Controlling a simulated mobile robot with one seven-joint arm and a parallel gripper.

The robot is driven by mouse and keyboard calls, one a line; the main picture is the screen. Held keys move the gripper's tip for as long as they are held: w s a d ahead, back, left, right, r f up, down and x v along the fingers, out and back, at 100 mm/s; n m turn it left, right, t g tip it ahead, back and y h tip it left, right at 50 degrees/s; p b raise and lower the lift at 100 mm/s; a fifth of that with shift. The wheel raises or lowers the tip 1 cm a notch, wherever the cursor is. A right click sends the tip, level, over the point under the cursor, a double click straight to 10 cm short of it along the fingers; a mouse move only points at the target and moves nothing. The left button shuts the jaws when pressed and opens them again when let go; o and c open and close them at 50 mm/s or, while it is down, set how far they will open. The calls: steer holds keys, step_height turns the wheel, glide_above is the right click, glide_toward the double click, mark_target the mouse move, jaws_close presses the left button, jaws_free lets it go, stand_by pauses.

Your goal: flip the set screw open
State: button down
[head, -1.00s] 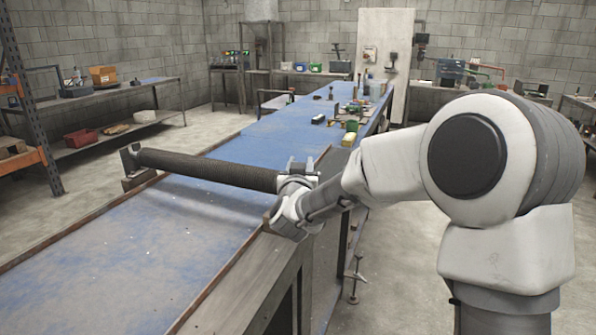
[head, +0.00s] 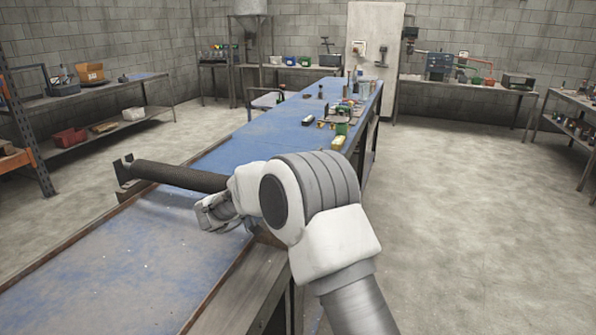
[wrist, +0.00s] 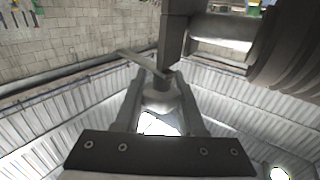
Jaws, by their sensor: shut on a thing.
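The dark mesh tube (head: 178,176) lies across the blue bench, its far end in a bracket (head: 126,172) at the left. My arm hides its near end in the head view. In the wrist view the tube (wrist: 295,55) is at the upper right, with a metal block (wrist: 176,35) beside its end. A thin flat lever (wrist: 140,60), apparently part of the set screw, runs slantwise to just below that block. My gripper (wrist: 160,80) is shut on the set screw (wrist: 158,97), a small rounded grey piece between its fingers. The exact contact is unclear.
The blue bench (head: 130,245) has a raised rust-brown edge. Small tools and boxes (head: 340,120) stand farther along it. Shelving with bins (head: 85,75) is at the left. Open concrete floor (head: 450,190) lies to the right.

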steer(key=shift+s+d+m+g+h+p, duration=0.15)
steer(key=shift+m+g+h+p, duration=0.35)
steer(key=shift+g, duration=0.35)
steer(key=shift+s+m+g+h+p, duration=0.1)
steer(key=shift+m+g+h+p, duration=0.25)
steer(key=shift+m+g, duration=0.4)
steer(key=c, duration=0.5)
jaws_free()
steer(key=shift+d, duration=0.1)
steer(key=v, duration=1.7)
steer(key=shift+a, duration=0.35)
steer(key=shift+w, duration=0.2)
